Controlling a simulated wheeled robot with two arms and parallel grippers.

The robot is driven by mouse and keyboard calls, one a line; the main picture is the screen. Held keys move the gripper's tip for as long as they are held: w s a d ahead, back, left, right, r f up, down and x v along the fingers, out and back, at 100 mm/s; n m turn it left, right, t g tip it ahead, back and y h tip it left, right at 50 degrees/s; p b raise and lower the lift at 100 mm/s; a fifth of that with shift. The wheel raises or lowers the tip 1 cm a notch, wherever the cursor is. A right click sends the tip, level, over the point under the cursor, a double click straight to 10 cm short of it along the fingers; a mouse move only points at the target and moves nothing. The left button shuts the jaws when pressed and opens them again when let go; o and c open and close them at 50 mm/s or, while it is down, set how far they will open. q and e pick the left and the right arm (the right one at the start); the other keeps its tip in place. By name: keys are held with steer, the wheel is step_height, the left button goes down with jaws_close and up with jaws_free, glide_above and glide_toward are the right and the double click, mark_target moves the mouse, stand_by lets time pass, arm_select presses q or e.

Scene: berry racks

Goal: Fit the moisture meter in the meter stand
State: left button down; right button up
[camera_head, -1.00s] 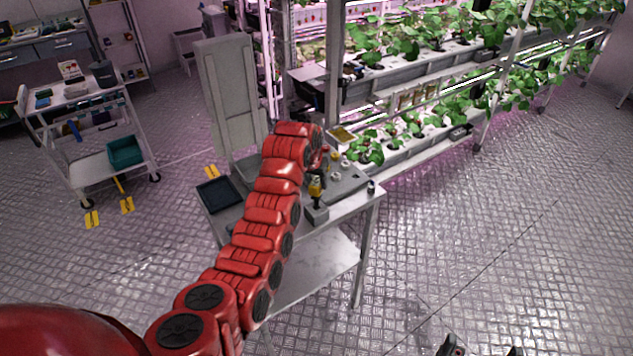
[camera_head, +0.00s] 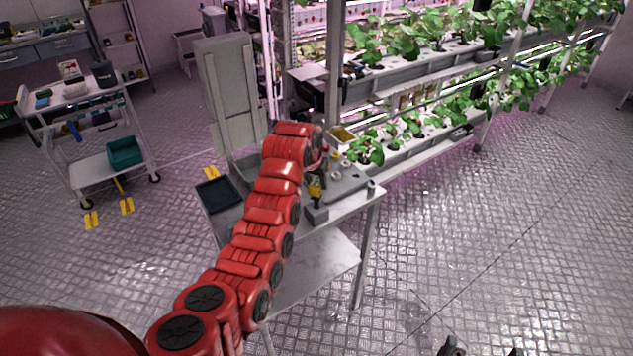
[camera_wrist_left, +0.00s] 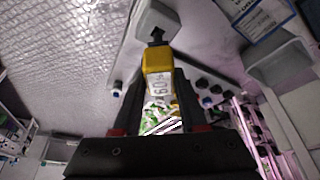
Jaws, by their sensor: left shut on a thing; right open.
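The moisture meter has a yellow body (camera_head: 316,190) with a dark lower end, and it shows large in the left wrist view (camera_wrist_left: 157,58) with a pale label or display. My left gripper (camera_wrist_left: 157,92) is shut on it. The meter is upright over the meter stand, a small grey block (camera_head: 317,215) at the table's front edge, also seen in the left wrist view (camera_wrist_left: 153,17). The meter's dark end is at the stand's top; I cannot tell whether it is in the slot. My right gripper (camera_head: 482,350) is open and empty, low at the picture's bottom edge.
The grey table (camera_head: 346,204) carries a dark tray (camera_head: 217,193) at left and several small jars behind the stand. Planted racks (camera_head: 420,135) stand behind. A white cart (camera_head: 88,176) with a teal bin stands at far left. The floor at right is clear.

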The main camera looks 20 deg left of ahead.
arm_select(q)
steer(key=shift+f+b, duration=0.35)
steer(key=shift+b, duration=0.1)
steer(key=shift+f, duration=0.15)
stand_by(0.6)
steer(key=shift+f+b, duration=0.95)
steer(key=shift+f, duration=0.7)
jaws_free()
steer(key=shift+r, duration=0.15)
steer(key=shift+r, duration=2.9)
